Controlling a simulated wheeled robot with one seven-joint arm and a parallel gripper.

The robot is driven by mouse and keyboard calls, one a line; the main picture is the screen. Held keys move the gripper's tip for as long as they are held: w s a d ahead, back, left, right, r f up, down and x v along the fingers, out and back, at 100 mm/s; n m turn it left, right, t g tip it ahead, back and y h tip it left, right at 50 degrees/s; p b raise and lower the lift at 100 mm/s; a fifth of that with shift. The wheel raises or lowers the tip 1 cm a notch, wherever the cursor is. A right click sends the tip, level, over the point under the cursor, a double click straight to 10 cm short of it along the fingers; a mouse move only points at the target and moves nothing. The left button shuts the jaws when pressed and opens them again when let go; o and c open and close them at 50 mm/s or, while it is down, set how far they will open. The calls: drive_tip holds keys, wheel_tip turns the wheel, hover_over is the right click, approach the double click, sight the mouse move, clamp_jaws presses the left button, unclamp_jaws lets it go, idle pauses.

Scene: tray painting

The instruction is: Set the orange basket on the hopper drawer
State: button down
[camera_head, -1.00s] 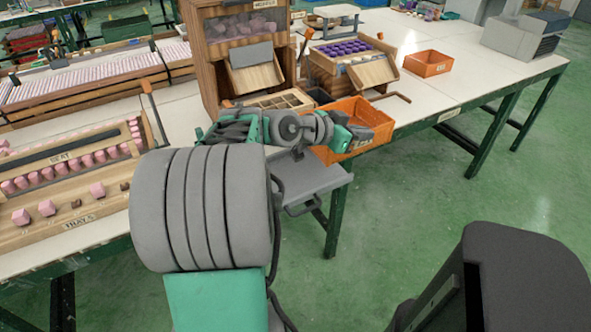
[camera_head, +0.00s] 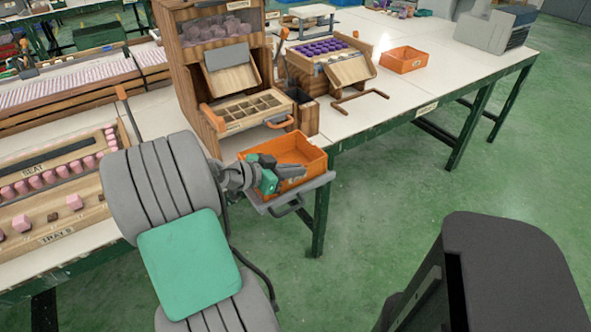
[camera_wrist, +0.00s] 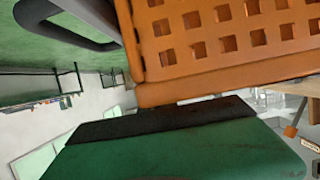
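The orange basket (camera_head: 312,160) is at the table's front edge, over the grey pulled-out drawer (camera_head: 322,181) below the wooden hopper (camera_head: 190,75). It looks level; I cannot tell whether its bottom touches the drawer. My gripper (camera_head: 288,172) is at the basket's near wall, its dark fingers shut on that wall. In the wrist view the basket's wall with square holes (camera_wrist: 215,40) fills the top, close against the green finger with its dark pad (camera_wrist: 165,128). The grey drawer handle (camera_wrist: 75,22) shows at the upper left. The second finger is hidden there.
A second orange basket (camera_head: 404,59) stands farther right on the table. A wooden unit with purple pieces (camera_head: 322,48) and a divided wooden tray (camera_head: 245,110) are behind. Tray racks (camera_head: 60,190) are at left. The floor right of the table is open.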

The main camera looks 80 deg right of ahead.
drive_tip(key=c, duration=2.1)
unclamp_jaws()
drive_tip(key=shift+f, duration=0.2)
drive_tip(key=o, duration=0.5)
drive_tip(key=shift+r, duration=0.1)
drive_tip(key=shift+c, duration=0.2)
drive_tip(key=shift+w+a+r, duration=0.1)
drive_tip(key=shift+w+r, duration=0.05)
drive_tip(key=shift+r, duration=0.1)
drive_tip(key=v, duration=1.2)
drive_tip(key=w+a+f+n+t+y, duration=0.25)
drive_tip(key=w+a+n+t, duration=0.25)
drive_tip(key=w+a+n, duration=0.25)
drive_tip(key=w+a+f+n+t+y, duration=0.2)
drive_tip(key=w+a+f+n+t, duration=0.2)
drive_tip(key=w+a+n, duration=0.3)
drive_tip(key=a+n+t+y, duration=0.2)
drive_tip(key=a+n+y, duration=0.3)
drive_tip(key=a+n, duration=0.7)
drive_tip(key=a, duration=1.2)
drive_tip(key=shift+w+f+y, duration=0.25)
drive_tip(key=shift+f+y, duration=0.1)
drive_tip(key=shift+f, duration=0.05)
